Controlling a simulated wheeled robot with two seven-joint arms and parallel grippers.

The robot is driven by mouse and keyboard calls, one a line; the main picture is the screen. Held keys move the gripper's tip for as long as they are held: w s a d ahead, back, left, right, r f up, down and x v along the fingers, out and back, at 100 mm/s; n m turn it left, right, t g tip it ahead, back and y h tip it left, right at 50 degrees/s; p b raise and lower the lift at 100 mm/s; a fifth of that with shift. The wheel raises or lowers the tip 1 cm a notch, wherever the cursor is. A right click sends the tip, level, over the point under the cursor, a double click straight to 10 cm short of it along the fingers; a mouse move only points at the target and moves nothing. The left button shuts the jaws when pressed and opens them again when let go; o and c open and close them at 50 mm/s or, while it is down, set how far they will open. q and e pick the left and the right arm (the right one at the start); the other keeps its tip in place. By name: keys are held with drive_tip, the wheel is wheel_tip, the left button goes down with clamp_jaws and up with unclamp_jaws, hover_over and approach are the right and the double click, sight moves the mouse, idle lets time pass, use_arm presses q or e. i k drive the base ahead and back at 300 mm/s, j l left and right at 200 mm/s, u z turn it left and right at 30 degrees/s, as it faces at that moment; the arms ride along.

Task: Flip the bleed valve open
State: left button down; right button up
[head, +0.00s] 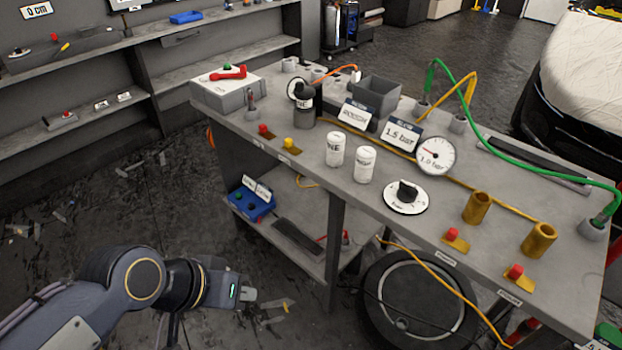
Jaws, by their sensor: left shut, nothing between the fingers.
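A red lever handle (228,73) lies across the top of a light grey box (228,92) at the far left corner of the workbench (400,240). It looks like the bleed valve, but I cannot read a label that names it. My left gripper (250,294) is shut and empty, low at the bottom left. It is in front of the bench, below its top and well apart from the lever. My right gripper is not in view.
The bench top holds a black knob on a white dial (405,197), a round gauge (435,156), two white cans, a dark bottle (303,105) and brass cups. A green hose (535,150) arches at right. A lower shelf bears a blue box (250,203). The left floor has scattered scraps.

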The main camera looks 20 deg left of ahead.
sight(289, 142)
drive_tip(key=i+j, duration=0.15)
drive_tip(key=j, duration=0.15)
drive_tip(key=i+j, duration=0.1)
drive_tip(key=j, duration=0.2)
drive_tip(key=i+j+z, duration=0.1)
drive_tip(key=j, duration=0.2)
drive_tip(key=i+j, duration=0.15)
drive_tip(key=j, duration=0.2)
